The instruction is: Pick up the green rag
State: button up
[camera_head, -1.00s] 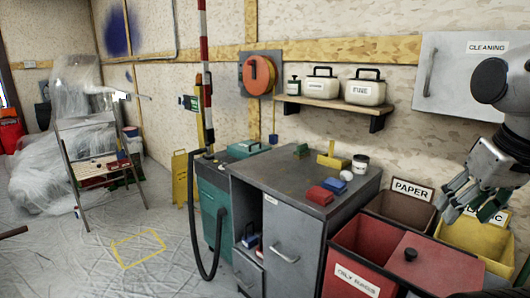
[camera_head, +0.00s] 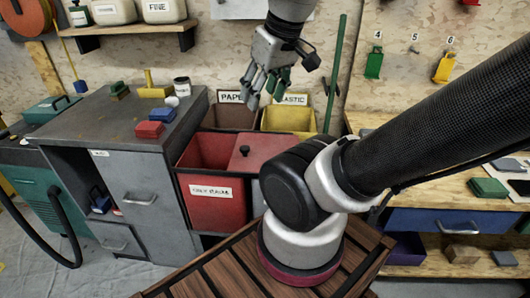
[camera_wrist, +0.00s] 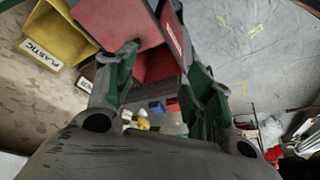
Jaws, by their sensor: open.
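A flat green item (camera_head: 488,187) lies on the wooden workbench at the right; it could be the green rag, but its material is too small to tell. A smaller dark green item (camera_head: 120,91) sits at the back of the grey cabinet top. My gripper (camera_head: 262,92) hangs open and empty in front of the wall, above the paper and plastic bins and well apart from both green items. In the wrist view its green-padded fingers (camera_wrist: 162,68) are spread with nothing between them.
The grey cabinet (camera_head: 95,130) holds red and blue blocks. Beside it stand the red oily rags bin (camera_head: 215,205), the brown paper bin (camera_head: 233,115) and the yellow plastic bin (camera_head: 290,117). The workbench (camera_head: 425,180) has a blue drawer. A green pole (camera_head: 334,75) leans by the wall.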

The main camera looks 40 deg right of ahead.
aim_at(482, 188)
jog(key=z, duration=3)
